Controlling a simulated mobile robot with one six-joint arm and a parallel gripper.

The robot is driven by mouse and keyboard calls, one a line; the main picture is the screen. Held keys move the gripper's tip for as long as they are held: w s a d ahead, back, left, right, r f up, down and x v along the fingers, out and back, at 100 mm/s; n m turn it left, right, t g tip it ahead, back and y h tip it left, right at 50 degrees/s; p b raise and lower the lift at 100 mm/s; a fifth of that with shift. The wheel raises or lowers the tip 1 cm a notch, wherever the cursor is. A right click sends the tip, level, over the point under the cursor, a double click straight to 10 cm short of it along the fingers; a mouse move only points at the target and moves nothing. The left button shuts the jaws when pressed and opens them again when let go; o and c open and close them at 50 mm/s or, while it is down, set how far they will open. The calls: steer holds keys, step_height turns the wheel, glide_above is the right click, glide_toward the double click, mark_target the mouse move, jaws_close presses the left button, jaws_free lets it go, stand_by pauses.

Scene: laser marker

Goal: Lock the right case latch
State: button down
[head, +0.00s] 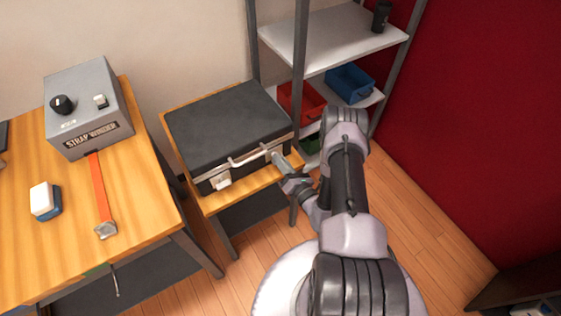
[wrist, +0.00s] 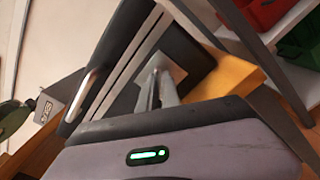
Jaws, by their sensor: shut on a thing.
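The black case (head: 225,125) lies closed on a small wooden table, its silver handle at the front edge. The left latch (head: 221,182) shows left of the handle. My gripper (head: 278,158) is at the right front of the case, where the right latch sits. In the wrist view my gripper's fingers (wrist: 158,92) are shut on the right latch, seen as a silver plate (wrist: 165,72) on the dark case front (wrist: 183,60). The fingers hide part of the latch, and I cannot tell its exact position. The handle (wrist: 98,82) runs left of the fingers.
The small table (head: 240,198) has a narrow bare strip before the case. A strap winder (head: 90,105) with an orange strap (head: 99,188) stands on the left workbench. A shelf (head: 335,38) with red (head: 300,105) and blue bins (head: 350,82) stands behind right.

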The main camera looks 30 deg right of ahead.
steer(key=m+b, duration=0.1)
steer(key=m, duration=0.4)
steer(key=shift+d+f+m, duration=0.1)
steer(key=shift+m, duration=0.2)
steer(key=shift+m+b, duration=0.55)
steer(key=shift+m, duration=1.75)
steer(key=c, duration=1.6)
jaws_free()
steer(key=shift+o, duration=0.2)
steer(key=shift+w+f, duration=0.1)
